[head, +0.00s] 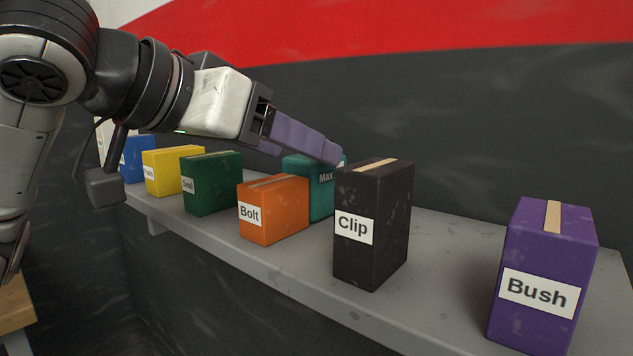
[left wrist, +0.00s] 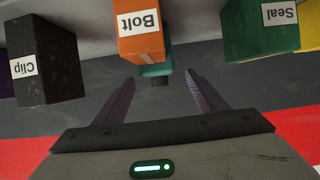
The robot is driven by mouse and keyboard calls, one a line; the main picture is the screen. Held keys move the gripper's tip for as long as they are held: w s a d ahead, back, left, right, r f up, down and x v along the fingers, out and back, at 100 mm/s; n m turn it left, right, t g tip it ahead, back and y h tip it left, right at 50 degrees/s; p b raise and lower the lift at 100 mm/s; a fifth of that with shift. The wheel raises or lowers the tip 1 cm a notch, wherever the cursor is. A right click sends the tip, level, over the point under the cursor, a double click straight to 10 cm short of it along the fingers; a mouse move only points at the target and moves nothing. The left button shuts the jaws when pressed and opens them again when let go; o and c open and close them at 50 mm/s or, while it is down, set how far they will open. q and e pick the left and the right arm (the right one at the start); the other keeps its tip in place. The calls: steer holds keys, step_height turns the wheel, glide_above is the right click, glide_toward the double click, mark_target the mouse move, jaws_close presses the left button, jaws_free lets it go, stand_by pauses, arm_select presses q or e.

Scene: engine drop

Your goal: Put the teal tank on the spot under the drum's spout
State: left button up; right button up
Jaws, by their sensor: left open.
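The teal tank (head: 322,196), with a label reading "Max", stands on the grey shelf behind the orange Bolt box, which hides part of it. In the left wrist view the teal tank (left wrist: 156,70) shows a small dark part and lies ahead, between the lines of my fingers. My left gripper (head: 333,157) reaches in from the left over the boxes, its fingers at the tank's upper part in the head view. In the left wrist view the left gripper (left wrist: 160,78) is open and empty. I cannot tell whether it touches the tank. The drum, its spout and the spot are not in view.
The grey shelf (head: 450,262) holds an orange Bolt box (head: 275,212), a black Clip box (head: 390,225), a purple Bush box (head: 550,255), a green Seal box (head: 215,180), a yellow box (head: 175,170) and a blue box (head: 138,160). A dark wall stands behind.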

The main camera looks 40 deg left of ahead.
arm_select(q)
steer(key=x, duration=0.5)
steer(key=shift+s+d+f, duration=0.1)
steer(key=shift+d+f, duration=0.05)
steer(key=shift+f, duration=0.15)
steer(key=shift+c, duration=0.2)
steer(key=shift+r, duration=0.1)
steer(key=c, duration=1.5)
